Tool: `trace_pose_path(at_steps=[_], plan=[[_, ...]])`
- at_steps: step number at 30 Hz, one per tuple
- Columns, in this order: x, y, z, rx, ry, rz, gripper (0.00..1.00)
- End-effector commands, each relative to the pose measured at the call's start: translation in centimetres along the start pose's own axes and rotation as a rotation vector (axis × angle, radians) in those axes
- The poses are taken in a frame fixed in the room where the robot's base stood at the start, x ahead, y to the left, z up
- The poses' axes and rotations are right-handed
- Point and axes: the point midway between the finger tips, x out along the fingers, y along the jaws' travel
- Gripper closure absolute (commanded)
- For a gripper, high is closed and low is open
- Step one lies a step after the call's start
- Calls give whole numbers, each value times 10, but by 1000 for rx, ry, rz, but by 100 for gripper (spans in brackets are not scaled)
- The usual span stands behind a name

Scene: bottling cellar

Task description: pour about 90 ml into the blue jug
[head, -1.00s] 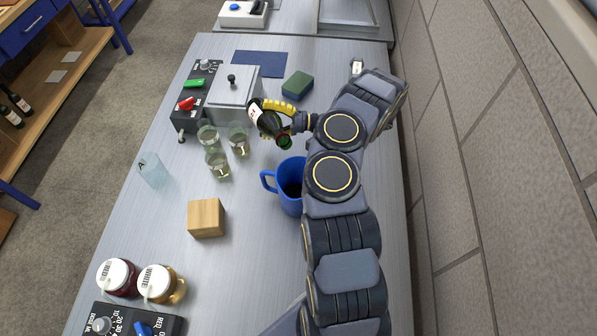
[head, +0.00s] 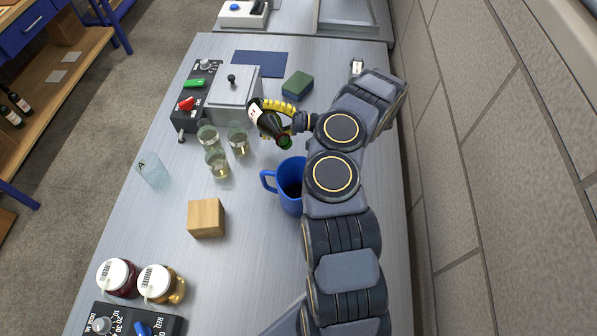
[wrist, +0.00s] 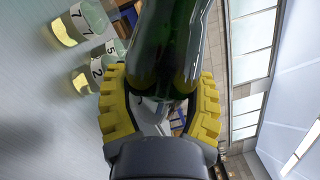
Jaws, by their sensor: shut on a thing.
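A blue jug (head: 290,188) stands on the bench near my arm, its handle to the left; my arm hides its right side. My gripper (head: 278,112), with yellow fingers, is shut on a dark green bottle (head: 266,120) with a pale label. The bottle is tilted, its neck (head: 285,142) pointing down toward the jug from above and behind it. I cannot make out a stream of liquid. In the wrist view the yellow fingers grip both sides of the green bottle (wrist: 168,45); its mouth is not in sight there.
Several numbered glasses (head: 217,163) with pale liquid stand left of the bottle. An empty-looking glass marked A (head: 152,170), a wooden block (head: 206,218), two lidded jars (head: 160,284), a grey box (head: 232,95) and a green sponge (head: 297,86) share the bench. A wall rises at right.

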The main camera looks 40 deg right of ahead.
Motion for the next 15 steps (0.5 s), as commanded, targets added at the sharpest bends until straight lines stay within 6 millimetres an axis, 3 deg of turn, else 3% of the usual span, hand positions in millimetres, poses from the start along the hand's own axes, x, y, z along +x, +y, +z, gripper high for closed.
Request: trace_pose_path(at_steps=[9, 15], plan=[[-1, 1, 0, 12, 3, 3, 76], [-6, 15, -1, 114, 37, 45, 76]])
